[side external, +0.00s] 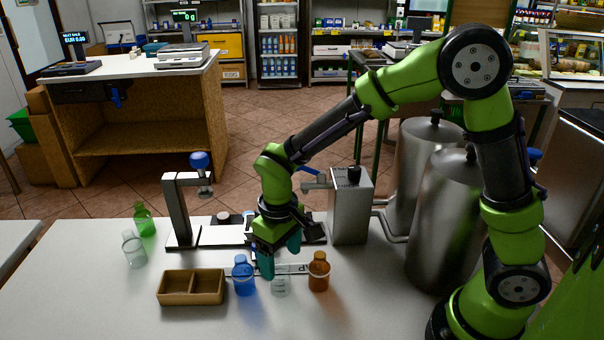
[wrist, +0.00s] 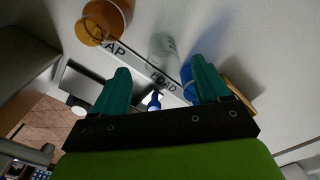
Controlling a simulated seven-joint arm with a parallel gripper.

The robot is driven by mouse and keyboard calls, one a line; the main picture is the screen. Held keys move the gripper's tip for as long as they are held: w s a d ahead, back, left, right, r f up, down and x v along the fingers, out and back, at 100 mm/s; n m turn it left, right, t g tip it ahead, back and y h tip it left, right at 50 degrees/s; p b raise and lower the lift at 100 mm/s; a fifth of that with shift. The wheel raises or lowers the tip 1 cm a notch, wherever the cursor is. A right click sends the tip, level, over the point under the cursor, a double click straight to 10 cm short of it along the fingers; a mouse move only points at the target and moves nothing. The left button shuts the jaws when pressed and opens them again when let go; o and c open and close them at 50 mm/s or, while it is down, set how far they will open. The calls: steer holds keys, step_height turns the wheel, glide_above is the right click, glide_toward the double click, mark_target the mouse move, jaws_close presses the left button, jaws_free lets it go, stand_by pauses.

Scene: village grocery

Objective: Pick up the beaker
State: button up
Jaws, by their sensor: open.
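A small clear vessel, which looks like the beaker (side external: 280,286), stands on the white table between a blue bottle (side external: 243,276) and an amber bottle (side external: 319,271). Its upper part is partly hidden near my gripper in the side view. My gripper (side external: 279,257) is open, with teal fingers pointing down just above and behind it. In the wrist view the clear vessel (wrist: 163,48) shows beyond the gap between the open fingertips (wrist: 161,68), with nothing held. The blue bottle (wrist: 187,72) is partly behind the right finger there.
A two-compartment wooden tray (side external: 192,288) lies left of the blue bottle. A clear bottle (side external: 134,250) and a green bottle (side external: 144,220) stand farther left. A lettered strip (wrist: 150,72), a metal dispenser box (side external: 350,207) and a post stand (side external: 178,212) are behind. The front table is clear.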

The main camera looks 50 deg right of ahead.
mark_target(281, 278)
steer(key=shift+a+f, duration=0.2)
steer(key=shift+f, duration=3.2)
steer(key=c, duration=1.1)
